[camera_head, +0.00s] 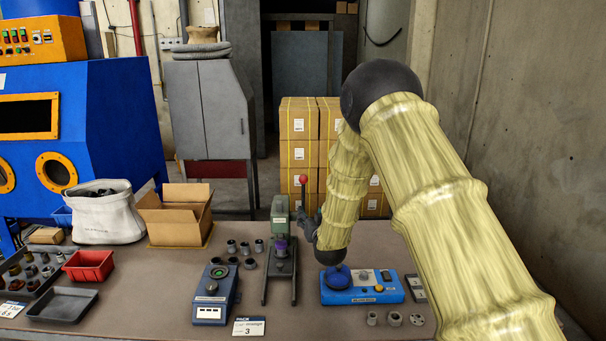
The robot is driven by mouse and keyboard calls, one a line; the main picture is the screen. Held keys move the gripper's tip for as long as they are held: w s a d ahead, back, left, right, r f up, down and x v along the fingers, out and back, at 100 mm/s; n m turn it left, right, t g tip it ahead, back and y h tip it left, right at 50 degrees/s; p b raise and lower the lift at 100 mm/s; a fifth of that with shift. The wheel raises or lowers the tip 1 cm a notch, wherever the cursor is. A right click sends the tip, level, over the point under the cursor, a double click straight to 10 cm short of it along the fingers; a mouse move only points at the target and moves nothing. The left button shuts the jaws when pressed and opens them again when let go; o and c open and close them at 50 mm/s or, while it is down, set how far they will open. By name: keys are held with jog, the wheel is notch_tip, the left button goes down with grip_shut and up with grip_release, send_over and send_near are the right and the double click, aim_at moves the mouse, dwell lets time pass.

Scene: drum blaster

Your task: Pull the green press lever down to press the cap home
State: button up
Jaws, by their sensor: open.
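The press (280,206) has a green head on a dark frame and stands upright near the middle of the table. Its lever (304,191) points up beside the head and ends in a red knob. A purple part (281,242) sits under the press head; I cannot tell whether it is the cap or how deep it is seated. My gripper (302,216) is open, just right of the press head and below the red knob. It is small and dark here, and I cannot tell whether it touches the lever. My arm covers the area right of the press.
A dark blue device (213,293) stands left of the press, with several small grey cylinders (245,248) behind it. A bright blue box (372,291) with a blue dome stands right, close below my arm. A red bin (89,265) and cardboard box (178,218) stand farther left.

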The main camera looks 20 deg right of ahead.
jog(key=t, duration=0.1)
send_near(304, 182)
jog(key=w, duration=0.1)
jog(key=shift+w+d+f+p, duration=0.1)
jog(key=shift+w+d+p, duration=0.1)
jog(key=shift+w+p, duration=1.2)
jog(key=shift+w+d+r+p, duration=0.15)
jog(key=shift+w+p, duration=0.35)
jog(key=shift+w, duration=1.7)
jog(key=shift+w+d+f+p, duration=0.2)
jog(key=shift+w+p, duration=0.75)
jog(key=shift+w, duration=0.85)
grip_shut()
